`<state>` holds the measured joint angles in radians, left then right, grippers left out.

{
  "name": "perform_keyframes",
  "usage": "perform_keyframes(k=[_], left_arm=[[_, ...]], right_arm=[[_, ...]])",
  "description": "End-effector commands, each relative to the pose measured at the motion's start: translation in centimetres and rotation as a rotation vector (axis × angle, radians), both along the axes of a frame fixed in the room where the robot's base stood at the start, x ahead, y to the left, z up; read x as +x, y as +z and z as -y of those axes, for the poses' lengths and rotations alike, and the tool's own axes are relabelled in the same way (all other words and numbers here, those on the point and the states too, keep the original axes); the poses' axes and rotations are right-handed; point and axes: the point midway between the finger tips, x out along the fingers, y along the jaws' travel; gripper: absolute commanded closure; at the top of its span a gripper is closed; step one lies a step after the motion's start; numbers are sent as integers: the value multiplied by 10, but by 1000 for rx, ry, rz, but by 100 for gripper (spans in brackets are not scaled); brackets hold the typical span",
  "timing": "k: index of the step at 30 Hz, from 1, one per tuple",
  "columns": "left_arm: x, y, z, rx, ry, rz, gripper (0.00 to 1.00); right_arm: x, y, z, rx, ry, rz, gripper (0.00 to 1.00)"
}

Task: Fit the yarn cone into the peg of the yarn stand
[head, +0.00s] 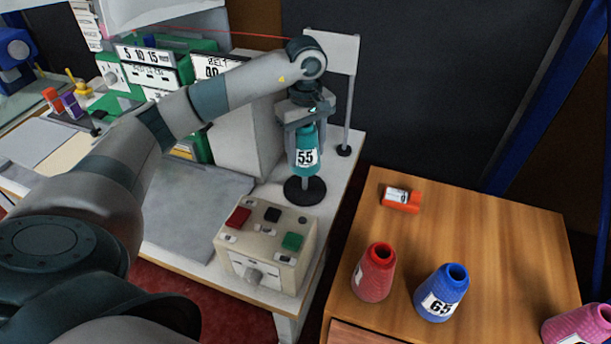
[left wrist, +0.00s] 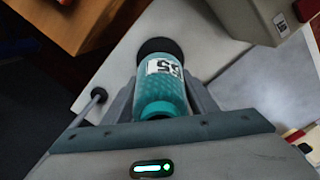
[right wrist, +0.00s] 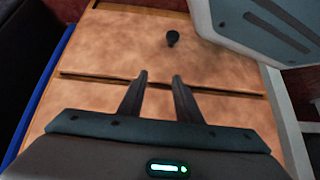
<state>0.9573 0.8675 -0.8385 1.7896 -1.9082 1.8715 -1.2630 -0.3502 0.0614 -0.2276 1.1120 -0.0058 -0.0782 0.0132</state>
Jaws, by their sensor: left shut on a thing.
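The teal yarn cone (head: 306,150), labelled 55, is upright over the round black base of the yarn stand (head: 305,196). A short grey section shows between the cone's lower end and the base. The peg inside the cone is hidden, so I cannot tell how far the cone is on it. My left gripper (head: 306,122) is above and around the cone's upper part, shut on it. The left wrist view also shows the cone (left wrist: 162,90) between the fingers, with the black base (left wrist: 160,46) beyond. My right gripper (right wrist: 159,78) is open and empty, facing wooden drawer fronts.
A control box (head: 268,242) with coloured buttons stands in front of the stand. A thin post with a black foot (head: 344,150) is close on the right.

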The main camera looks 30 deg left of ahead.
Motion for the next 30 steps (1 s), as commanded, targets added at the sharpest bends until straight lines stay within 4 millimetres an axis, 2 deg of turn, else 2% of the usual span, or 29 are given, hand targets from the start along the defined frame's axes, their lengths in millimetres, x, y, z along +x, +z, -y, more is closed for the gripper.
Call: perform_keyframes(k=[1, 8, 20, 26, 30], left_arm=[[-1, -6, 0, 0, 0, -3, 79], [0, -37, 0, 0, 1, -1, 79], [0, -43, 0, 0, 0, 1, 79], [-1, -61, 0, -1, 2, -3, 79], [0, -75, 0, -1, 0, -1, 79]], right_arm=[[0, 3, -5, 7, 4, 8, 69], [-15, -5, 1, -5, 4, -26, 69], [-19, -8, 5, -11, 3, -40, 69], [-25, -7, 7, -18, 3, -62, 69], [-42, -17, 14, -31, 1, -106, 69]])
